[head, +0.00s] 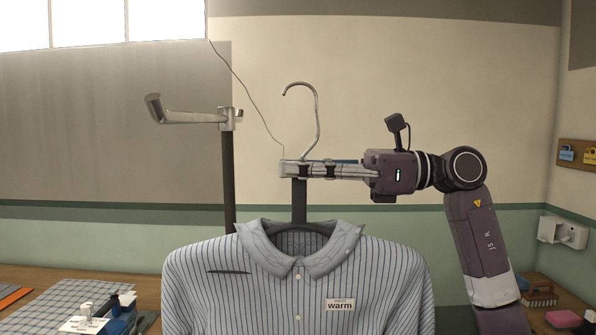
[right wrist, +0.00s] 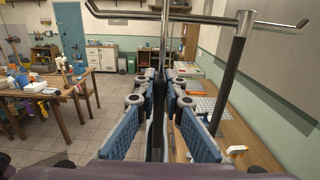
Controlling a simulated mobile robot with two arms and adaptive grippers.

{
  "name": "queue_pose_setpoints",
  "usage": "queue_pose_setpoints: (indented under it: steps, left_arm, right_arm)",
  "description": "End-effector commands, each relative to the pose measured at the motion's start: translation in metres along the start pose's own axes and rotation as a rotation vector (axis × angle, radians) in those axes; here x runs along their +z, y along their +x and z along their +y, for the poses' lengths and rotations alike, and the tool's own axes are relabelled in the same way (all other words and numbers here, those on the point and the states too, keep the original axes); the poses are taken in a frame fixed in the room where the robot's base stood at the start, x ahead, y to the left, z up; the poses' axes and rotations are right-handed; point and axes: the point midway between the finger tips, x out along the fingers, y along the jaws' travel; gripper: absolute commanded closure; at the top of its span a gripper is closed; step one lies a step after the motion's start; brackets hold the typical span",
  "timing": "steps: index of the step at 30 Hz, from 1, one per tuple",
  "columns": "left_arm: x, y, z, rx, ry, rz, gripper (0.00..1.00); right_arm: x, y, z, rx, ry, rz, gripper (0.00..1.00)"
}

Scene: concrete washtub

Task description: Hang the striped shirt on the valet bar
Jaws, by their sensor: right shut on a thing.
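The striped shirt (head: 290,290) hangs on a hanger with a metal hook (head: 316,110) in the head view. A label on its chest reads "warm". My right gripper (head: 292,170) is shut on the hanger's neck, just below the hook, and holds the shirt upright in the air. In the right wrist view the blue finger pads (right wrist: 160,130) close around the dark neck. The valet bar (head: 190,117) is a metal arm on a dark post, left of the hook and apart from it. The bar also shows in the right wrist view (right wrist: 200,20). My left gripper is not in view.
A wooden table (head: 40,275) at lower left bears a checked cloth (head: 55,303) and small items. A thin dark wire runs down the wall toward the gripper. The air between hook and bar is clear. Another table with objects (right wrist: 40,100) stands left in the wrist view.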

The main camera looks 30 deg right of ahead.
Motion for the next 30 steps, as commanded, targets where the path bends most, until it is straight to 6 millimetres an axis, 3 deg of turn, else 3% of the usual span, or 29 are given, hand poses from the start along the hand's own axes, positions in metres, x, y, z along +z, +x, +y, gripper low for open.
queue_pose_setpoints:
  steps: [5, 30]
  left_arm:
    - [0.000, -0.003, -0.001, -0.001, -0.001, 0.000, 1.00]
    - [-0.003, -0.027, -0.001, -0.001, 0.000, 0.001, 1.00]
  right_arm:
    - [0.004, 0.004, 0.001, 0.002, 0.000, -0.002, 1.00]
    - [0.003, 0.071, 0.001, 0.001, 0.000, -0.002, 1.00]
